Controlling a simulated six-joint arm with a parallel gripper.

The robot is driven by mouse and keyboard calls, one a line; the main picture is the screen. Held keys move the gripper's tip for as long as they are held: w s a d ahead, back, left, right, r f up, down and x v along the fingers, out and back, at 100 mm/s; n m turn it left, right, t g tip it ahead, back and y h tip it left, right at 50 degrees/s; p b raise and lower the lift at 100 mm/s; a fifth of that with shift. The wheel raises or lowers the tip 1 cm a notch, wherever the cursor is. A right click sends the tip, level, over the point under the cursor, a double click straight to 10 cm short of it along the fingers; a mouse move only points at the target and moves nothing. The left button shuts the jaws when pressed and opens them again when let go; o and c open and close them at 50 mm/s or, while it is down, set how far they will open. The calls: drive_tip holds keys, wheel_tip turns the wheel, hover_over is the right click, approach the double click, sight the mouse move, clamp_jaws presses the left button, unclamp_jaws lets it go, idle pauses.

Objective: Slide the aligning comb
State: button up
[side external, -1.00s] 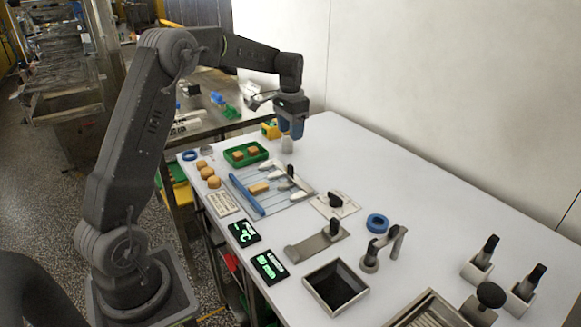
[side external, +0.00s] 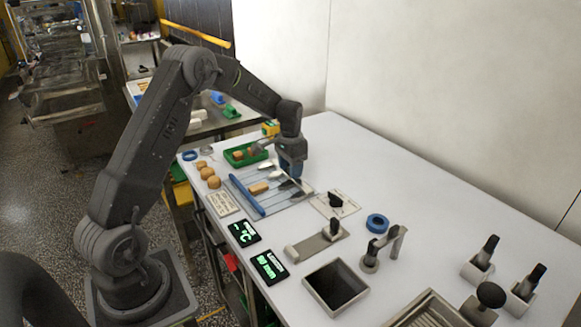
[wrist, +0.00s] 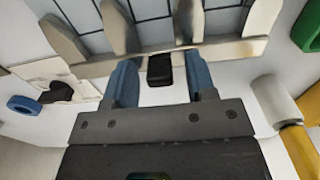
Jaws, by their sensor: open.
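The aligning comb (wrist: 215,51) is a pale bar with several tapered teeth and a black handle (wrist: 159,69) at its middle. In the side view its teeth (side external: 284,186) lie over the wire mesh panel (side external: 270,206), and my gripper hides part of it. My gripper (wrist: 161,80) is open, its blue fingers on either side of the handle in the wrist view, with gaps visible. In the side view my gripper (side external: 293,176) is low over the comb's back edge. I cannot tell whether it touches. A brown piece (side external: 258,188) lies on the mesh beside the blue bar (side external: 244,195).
A green tray (side external: 233,163) with brown pieces is behind the mesh. Several round brown pieces (side external: 213,182) are at its left. The table's back right is clear.

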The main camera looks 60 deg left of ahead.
drive_tip(key=shift+c, duration=0.2)
clamp_jaws()
drive_tip(key=shift+s, duration=2)
drive_tip(key=shift+o, duration=0.2)
unclamp_jaws()
drive_tip(key=shift+r, duration=0.1)
wheel_tip(320, 180, up, 14)
